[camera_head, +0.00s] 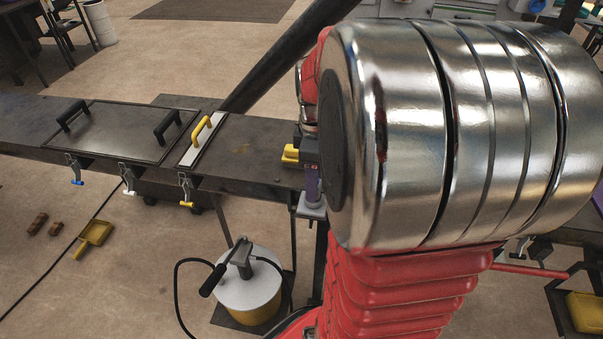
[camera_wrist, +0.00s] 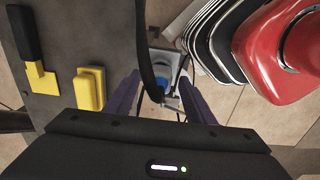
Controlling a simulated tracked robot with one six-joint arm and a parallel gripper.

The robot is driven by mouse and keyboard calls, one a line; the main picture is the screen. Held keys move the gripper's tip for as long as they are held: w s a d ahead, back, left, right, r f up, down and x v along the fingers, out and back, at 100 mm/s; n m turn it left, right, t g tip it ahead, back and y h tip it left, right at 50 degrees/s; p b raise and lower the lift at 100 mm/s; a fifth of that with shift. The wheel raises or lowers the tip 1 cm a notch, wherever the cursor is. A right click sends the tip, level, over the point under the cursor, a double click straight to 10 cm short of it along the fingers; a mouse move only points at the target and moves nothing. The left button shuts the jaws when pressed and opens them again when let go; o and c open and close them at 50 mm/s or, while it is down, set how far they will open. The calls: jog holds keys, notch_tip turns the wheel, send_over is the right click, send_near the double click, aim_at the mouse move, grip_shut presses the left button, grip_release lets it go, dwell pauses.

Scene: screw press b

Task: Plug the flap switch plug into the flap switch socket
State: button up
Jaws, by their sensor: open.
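My gripper (camera_wrist: 160,78) is open, with its two purple fingers apart, over the edge of the dark table. In the wrist view a grey fitting with a blue round part (camera_wrist: 160,80) shows between and beyond the fingers; it appears to be the flap switch socket or plug, but I cannot tell which. A black curved cable or bar (camera_wrist: 145,45) passes in front of it. My arm hides most of this area.
A yellow block (camera_wrist: 89,89) sits on the table close left of the fingers. A black and yellow handle (camera_wrist: 40,79) lies farther left. Hatches with black (camera_head: 166,127) and yellow (camera_head: 201,128) handles lie on the table. A white and yellow canister (camera_head: 247,284) stands below.

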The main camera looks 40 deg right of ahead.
jog(key=shift+f, duration=0.85)
grip_shut()
dwell(0.4)
jog(key=shift+r, duration=1.7)
jog(key=shift+r, duration=1.05)
